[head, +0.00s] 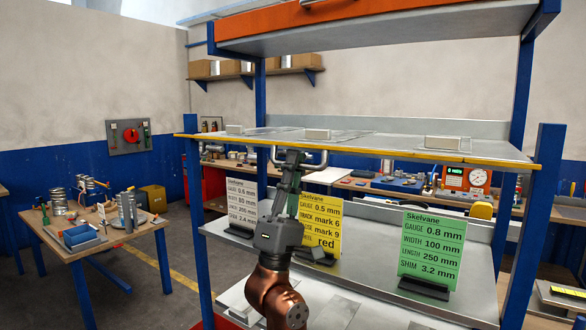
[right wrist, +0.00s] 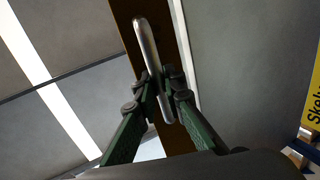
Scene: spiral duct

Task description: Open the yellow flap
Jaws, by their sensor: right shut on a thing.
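The yellow flap (head: 400,155) shows in the head view only as a thin yellow front edge on the middle level of the blue-posted rack. It is seen nearly edge-on, so I cannot tell its exact tilt. A grey bar handle (head: 318,161) sticks out just below that edge. My right gripper (head: 290,160) reaches up from below and is shut on the handle. In the right wrist view the fingers (right wrist: 163,98) close on both sides of the metal handle (right wrist: 146,45), beside a dark brown strip. My left gripper is not in view.
An orange panel (head: 370,22) with a handle is above. Below, a shelf (head: 365,235) holds white, yellow and green label cards (head: 432,248) close to my right arm. A workbench (head: 95,240) stands at the left, with open floor between it and the rack.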

